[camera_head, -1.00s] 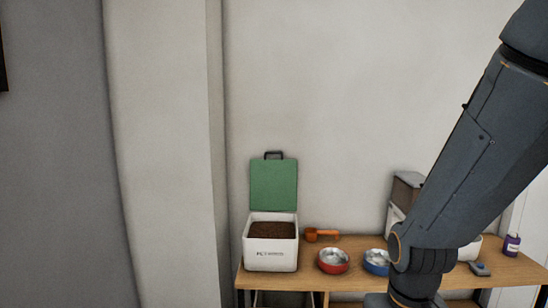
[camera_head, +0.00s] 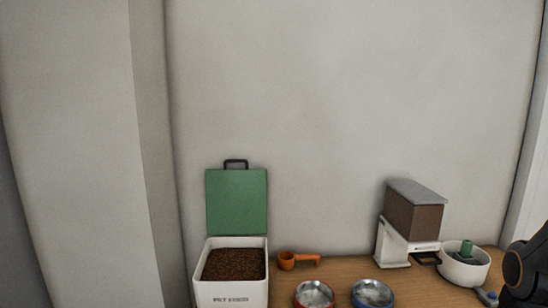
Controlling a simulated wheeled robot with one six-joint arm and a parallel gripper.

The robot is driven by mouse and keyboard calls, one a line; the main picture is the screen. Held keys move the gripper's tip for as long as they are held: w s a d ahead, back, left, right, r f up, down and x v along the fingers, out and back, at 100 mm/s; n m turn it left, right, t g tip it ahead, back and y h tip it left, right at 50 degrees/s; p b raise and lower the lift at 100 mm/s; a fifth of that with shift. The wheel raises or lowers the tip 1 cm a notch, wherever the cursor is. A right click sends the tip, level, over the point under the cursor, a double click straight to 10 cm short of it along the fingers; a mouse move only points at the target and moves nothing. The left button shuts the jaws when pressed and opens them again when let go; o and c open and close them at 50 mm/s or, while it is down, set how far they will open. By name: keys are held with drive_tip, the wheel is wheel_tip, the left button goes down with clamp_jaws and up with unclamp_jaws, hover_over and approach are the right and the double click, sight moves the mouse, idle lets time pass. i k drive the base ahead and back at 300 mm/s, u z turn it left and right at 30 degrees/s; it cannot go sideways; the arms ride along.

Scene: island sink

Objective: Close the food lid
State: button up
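The green food lid (camera_head: 237,203) stands open and upright at the back of the white pet food box (camera_head: 231,291). A black handle (camera_head: 236,163) is at the lid's top edge. The box is full of brown kibble (camera_head: 234,264) and stands at the left end of the wooden table. Part of my dark arm shows at the lower right edge, far from the lid. My gripper is outside the view.
An orange scoop (camera_head: 299,260) lies right of the box. A brown and white dispenser (camera_head: 413,219) and a white round container (camera_head: 464,267) stand at the right. The wall is close behind.

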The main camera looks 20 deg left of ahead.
sight(236, 200)
drive_tip(key=z, duration=0.05)
drive_tip(key=i, duration=0.65)
drive_tip(key=u, duration=0.85)
drive_tip(key=i, duration=0.7)
drive_tip(key=u, duration=0.75)
